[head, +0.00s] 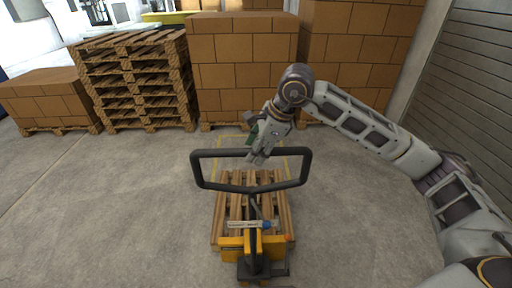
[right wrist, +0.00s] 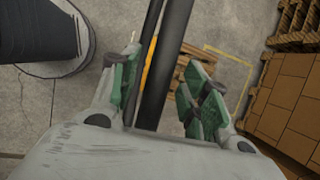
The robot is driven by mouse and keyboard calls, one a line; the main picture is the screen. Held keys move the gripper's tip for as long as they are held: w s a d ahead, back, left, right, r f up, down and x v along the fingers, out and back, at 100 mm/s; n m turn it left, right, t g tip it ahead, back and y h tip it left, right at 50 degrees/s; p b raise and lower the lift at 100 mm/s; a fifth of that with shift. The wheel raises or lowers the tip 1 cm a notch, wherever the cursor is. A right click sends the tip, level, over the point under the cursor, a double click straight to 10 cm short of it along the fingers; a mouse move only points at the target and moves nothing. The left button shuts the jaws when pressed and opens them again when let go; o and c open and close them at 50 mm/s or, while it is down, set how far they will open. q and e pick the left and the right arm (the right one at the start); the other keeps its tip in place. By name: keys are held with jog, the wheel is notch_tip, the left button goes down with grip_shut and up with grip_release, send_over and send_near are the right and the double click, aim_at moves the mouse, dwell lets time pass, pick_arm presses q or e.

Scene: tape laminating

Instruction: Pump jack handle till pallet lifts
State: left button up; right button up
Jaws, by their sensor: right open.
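The pallet jack has a black loop handle (head: 303,170) standing upright in the middle of the head view, above its yellow body (head: 232,243). A wooden pallet (head: 283,208) sits low at the jack, behind the handle; any gap to the floor cannot be made out. My right gripper (head: 258,157) reaches down to the handle's top bar. In the right wrist view, my right gripper (right wrist: 158,95) is open, with green-padded fingers on either side of the black handle bar (right wrist: 168,60). Contact with the bar cannot be told. My left gripper is not in view.
A stack of empty pallets (head: 135,80) and brown box stacks (head: 243,65) line the back. A low box pallet (head: 50,98) stands at the far left. A shutter wall (head: 465,80) runs along the right. The grey floor (head: 110,200) left of the jack is clear.

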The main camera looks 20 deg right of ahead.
jog(key=shift+c, duration=0.4)
grip_shut()
jog(key=shift+f, duration=0.1)
